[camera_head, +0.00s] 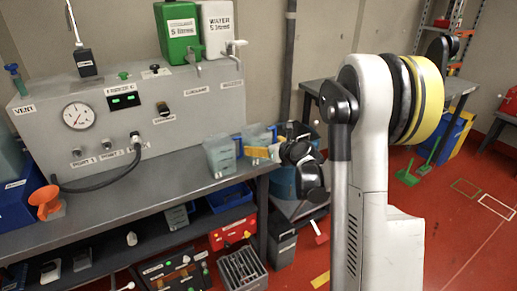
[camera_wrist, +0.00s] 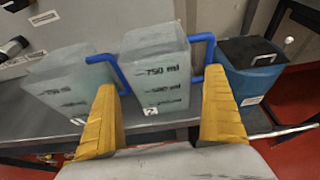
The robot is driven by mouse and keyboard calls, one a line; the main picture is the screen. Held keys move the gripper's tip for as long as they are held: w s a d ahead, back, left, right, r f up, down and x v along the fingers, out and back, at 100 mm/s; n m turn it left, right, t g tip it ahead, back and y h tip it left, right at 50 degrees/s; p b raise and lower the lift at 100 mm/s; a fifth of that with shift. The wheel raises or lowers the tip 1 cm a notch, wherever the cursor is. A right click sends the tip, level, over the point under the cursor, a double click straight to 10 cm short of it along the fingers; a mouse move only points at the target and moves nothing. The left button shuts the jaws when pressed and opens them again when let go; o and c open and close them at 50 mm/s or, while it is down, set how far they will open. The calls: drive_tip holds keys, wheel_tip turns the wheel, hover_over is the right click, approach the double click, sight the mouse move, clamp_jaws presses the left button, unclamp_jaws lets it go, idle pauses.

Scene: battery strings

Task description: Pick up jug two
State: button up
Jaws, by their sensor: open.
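Jug two (camera_wrist: 155,62) is a clear, pale jug with 750 ml marks, a small tag that looks like a 2, and blue handle bars. It stands upright on the grey bench in the wrist view. In the head view jug two (camera_head: 256,135) is at the bench's right end, partly hidden by my gripper (camera_head: 262,153). My gripper (camera_wrist: 162,82) is open, its yellow fingers on either side of the jug's lower part in the wrist picture. I cannot tell whether they touch it. A similar jug (camera_wrist: 70,85) stands to its left, also in the head view (camera_head: 219,156).
The grey bench (camera_head: 150,190) carries a test box (camera_head: 190,105) with a gauge behind the jugs. Green (camera_head: 178,32) and white (camera_head: 216,28) containers sit on the box. Red floor lies right.

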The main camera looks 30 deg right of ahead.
drive_tip(key=b+x, duration=0.1)
drive_tip(key=x, duration=0.3)
drive_tip(key=shift+s+f, duration=0.1)
drive_tip(key=shift+f, duration=0.05)
drive_tip(key=c, duration=1.4)
